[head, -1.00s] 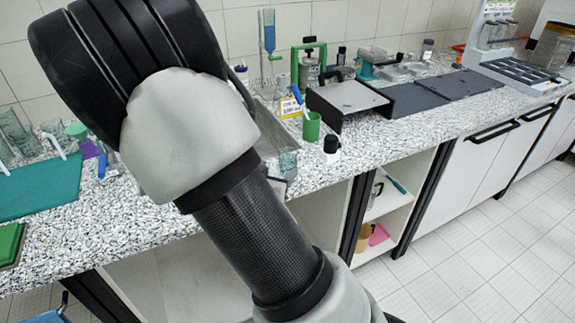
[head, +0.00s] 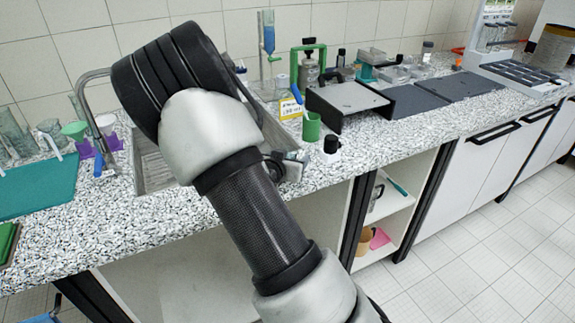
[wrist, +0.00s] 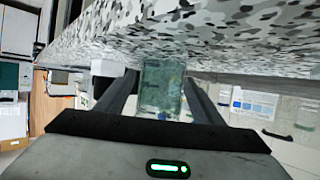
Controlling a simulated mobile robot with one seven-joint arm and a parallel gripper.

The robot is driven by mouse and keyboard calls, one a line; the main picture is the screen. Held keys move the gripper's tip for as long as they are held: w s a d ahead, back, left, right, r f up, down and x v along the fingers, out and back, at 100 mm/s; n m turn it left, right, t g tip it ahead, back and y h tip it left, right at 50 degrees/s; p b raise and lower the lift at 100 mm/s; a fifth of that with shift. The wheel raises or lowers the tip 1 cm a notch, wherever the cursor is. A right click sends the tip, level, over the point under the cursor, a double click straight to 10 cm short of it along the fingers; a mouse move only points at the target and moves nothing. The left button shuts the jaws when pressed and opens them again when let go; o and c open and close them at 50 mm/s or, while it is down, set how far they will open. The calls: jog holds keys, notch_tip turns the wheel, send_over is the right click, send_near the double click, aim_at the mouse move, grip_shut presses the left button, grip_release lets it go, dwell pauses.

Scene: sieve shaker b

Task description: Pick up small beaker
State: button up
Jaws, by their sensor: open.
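The small beaker (wrist: 162,88), clear greenish glass, is in the wrist view between the two fingers of my gripper (wrist: 165,80). The fingers are open, one on each side of it, and a narrow gap seems to show at its right side. Whether either finger touches it I cannot tell. In the head view my gripper (head: 288,167) shows only partly beside my arm, at the front edge of the counter by the sink. The beaker is not clearly visible there.
The sink (head: 150,170) lies behind my arm. A green cup (head: 312,127) and a small black-topped bottle (head: 332,144) stand to the right of my gripper on the speckled counter (head: 400,130). A black-and-grey device (head: 348,98) stands behind them.

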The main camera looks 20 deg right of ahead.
jog(key=c, duration=1.1)
jog(key=shift+c, duration=0.6)
jog(key=shift+r, duration=0.15)
